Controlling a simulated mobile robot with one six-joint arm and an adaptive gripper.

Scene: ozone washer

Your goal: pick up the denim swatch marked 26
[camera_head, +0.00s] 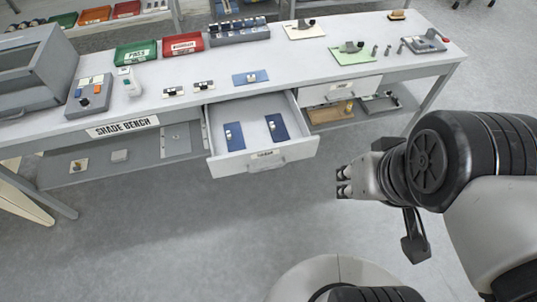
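Two dark blue swatches lie flat in the open white drawer, a left one (235,142) and a right one (277,124), each with a small pale tag. A lighter blue swatch (258,77) lies on the bench top behind the drawer, also with a small tag. The numbers are too small to read, so I cannot tell which is 26. My gripper (343,181) is to the right of and below the drawer in the picture, over the floor. It touches no swatch and holds nothing visible. Its finger opening is too small to judge.
The drawer front (264,160) sticks out from the shade bench (190,84). A green tray (136,52), a red tray (183,44), a switch box (90,97) and a light green mat (352,54) stand on top. The floor (170,230) before the bench is clear.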

